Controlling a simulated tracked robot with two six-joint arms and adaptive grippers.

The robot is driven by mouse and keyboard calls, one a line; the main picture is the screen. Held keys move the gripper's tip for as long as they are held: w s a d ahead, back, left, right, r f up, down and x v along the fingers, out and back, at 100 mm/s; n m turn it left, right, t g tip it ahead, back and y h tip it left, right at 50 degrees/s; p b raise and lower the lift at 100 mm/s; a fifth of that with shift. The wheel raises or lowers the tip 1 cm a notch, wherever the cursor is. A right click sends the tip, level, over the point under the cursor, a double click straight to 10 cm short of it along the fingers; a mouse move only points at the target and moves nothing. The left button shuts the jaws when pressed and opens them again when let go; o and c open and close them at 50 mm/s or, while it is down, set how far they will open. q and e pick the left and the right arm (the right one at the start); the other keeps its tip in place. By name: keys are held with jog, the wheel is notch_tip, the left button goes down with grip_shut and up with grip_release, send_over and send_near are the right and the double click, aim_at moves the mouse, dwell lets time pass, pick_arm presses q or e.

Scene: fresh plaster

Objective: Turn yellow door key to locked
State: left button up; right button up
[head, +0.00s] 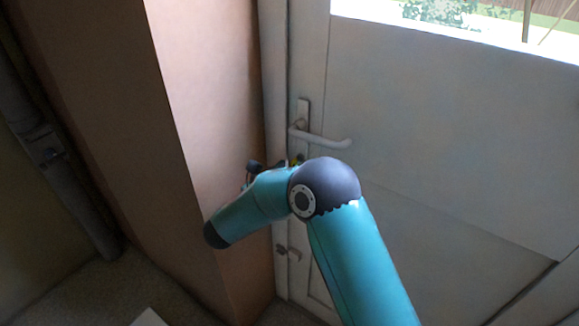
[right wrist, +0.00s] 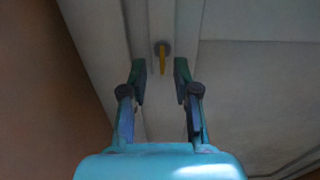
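The yellow door key (right wrist: 162,62) shows in the right wrist view, in a round dark keyhole fitting on the pale door (head: 430,130). It looks upright, its long side running up and down in the picture. My right gripper (right wrist: 160,80) is open, its two fingers on either side of the key and a little below it, apart from it. In the head view my right gripper (head: 270,167) is mostly hidden behind my right arm, just below the door handle (head: 320,138). Only a speck of yellow shows there. My left gripper is not in view.
The lever handle sits on a plate just above the key. A brown wall (head: 215,110) stands close on the left of the door frame. A small latch (head: 288,252) is lower on the door. A pipe (head: 60,165) runs down the far left wall.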

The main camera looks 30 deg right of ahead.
jog(key=v, duration=1)
jog(key=shift+w, duration=0.15)
jog(key=s+d+f+m+g+y+p, duration=0.15)
jog(key=s+f+g+y, duration=0.25)
jog(key=s+f, duration=0.45)
jog(key=s+f+m+g+y+p, duration=0.15)
jog(key=s+f+g+y, duration=0.35)
jog(key=f, duration=0.7)
jog(key=s+a+f+m+t+y+p, duration=0.1)
jog(key=s+a+f+m+y, duration=0.2)
jog(key=m, duration=0.7)
jog(key=s+a+f+m+t+y+p, duration=0.1)
jog(key=s+a+f+m+y+p, duration=0.1)
jog(key=s+a+m+y, duration=0.6)
jog(key=a+f+m, duration=0.1)
jog(key=m, duration=0.2)
jog(key=shift+a+f+y, duration=0.2)
jog(key=shift+a+y, duration=0.1)
